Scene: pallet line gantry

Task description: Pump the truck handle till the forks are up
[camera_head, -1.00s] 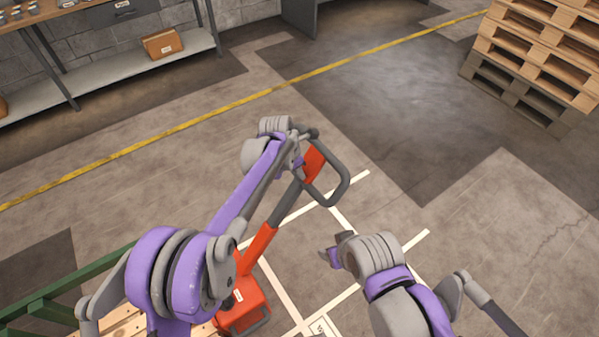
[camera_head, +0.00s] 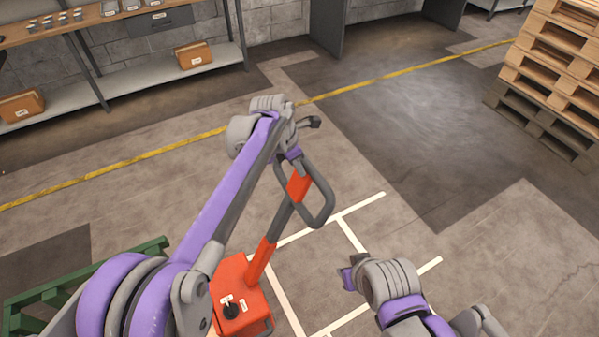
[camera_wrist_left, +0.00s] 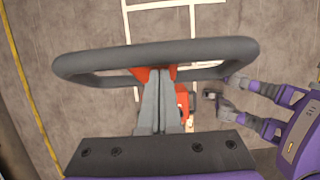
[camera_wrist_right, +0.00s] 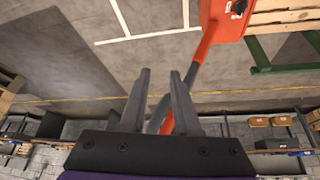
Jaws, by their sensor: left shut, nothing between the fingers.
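The truck's red pump body (camera_head: 238,305) stands low in the centre of the head view. Its red and grey shaft (camera_head: 264,254) leans up and right to a grey handle loop (camera_head: 328,205). My left gripper (camera_head: 298,168) is at the upper part of the loop. In the left wrist view its fingers (camera_wrist_left: 165,80) are shut with nothing between them, against or just behind the loop's bar (camera_wrist_left: 160,54); contact is unclear. My right gripper (camera_head: 347,279) is apart from the handle, lower right; its fingers (camera_wrist_right: 160,72) are spread and empty. The forks are hidden.
A green frame (camera_head: 88,283) lies left of the pump body. Stacked pallets (camera_head: 550,85) stand at upper right. Shelving with brown boxes (camera_head: 194,55) lines the back wall. White floor lines (camera_head: 352,236) and open floor lie right of the truck.

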